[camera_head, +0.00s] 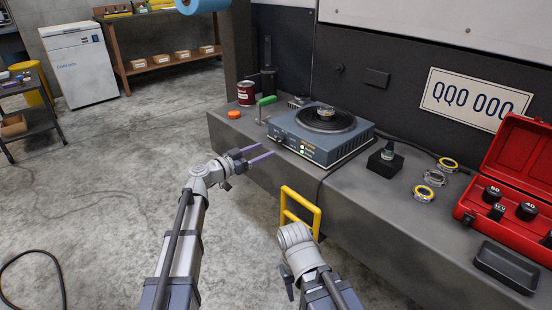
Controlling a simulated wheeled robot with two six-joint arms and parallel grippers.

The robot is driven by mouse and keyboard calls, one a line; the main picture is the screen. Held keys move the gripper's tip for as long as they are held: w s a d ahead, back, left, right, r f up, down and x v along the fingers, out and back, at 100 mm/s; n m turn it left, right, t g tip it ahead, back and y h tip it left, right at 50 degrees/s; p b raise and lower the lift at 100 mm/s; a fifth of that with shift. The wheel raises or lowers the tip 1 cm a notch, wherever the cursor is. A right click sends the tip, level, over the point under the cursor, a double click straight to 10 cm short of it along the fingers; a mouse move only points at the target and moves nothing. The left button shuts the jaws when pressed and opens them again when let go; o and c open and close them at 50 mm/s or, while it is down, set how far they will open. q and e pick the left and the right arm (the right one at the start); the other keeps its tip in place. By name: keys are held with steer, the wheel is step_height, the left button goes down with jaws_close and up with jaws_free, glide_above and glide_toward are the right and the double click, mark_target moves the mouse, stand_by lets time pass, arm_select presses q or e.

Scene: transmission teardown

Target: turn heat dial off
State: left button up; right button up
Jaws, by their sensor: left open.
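A blue-grey hot plate (330,148) with a round dark coil top (345,120) sits on the grey bench. A metal part (326,112) rests on the coil. The heat dial (280,134) seems to be the small knob on the hot plate's front panel; its setting is too small to read. A green light shows on that panel. My left gripper (261,155) is open and empty, its fingers pointing at the panel's left part, a little short of it. My right arm comes in at the bottom middle; its gripper's fingers cannot be made out.
A yellow handle (300,208) stands at the bench front between my arms. A green-handled tool (266,101), orange cap (234,115) and red can (246,93) are left of the hot plate. A black block (385,163), ring parts (424,193) and red case (510,170) are right.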

mark_target(278, 142)
arm_select(q)
steer(key=shift+t, duration=0.3)
steer(key=shift+w+a+x, duration=0.1)
steer(key=shift+w+x, duration=0.05)
steer(key=shift+x, duration=1.15)
steer(key=shift+w+a+x, duration=0.1)
steer(key=shift+a+x, duration=0.05)
steer(key=shift+x, duration=1.1)
steer(key=shift+w+a+x, duration=0.1)
steer(key=shift+w+x, duration=0.05)
steer(key=shift+x, duration=1.15)
jaws_close()
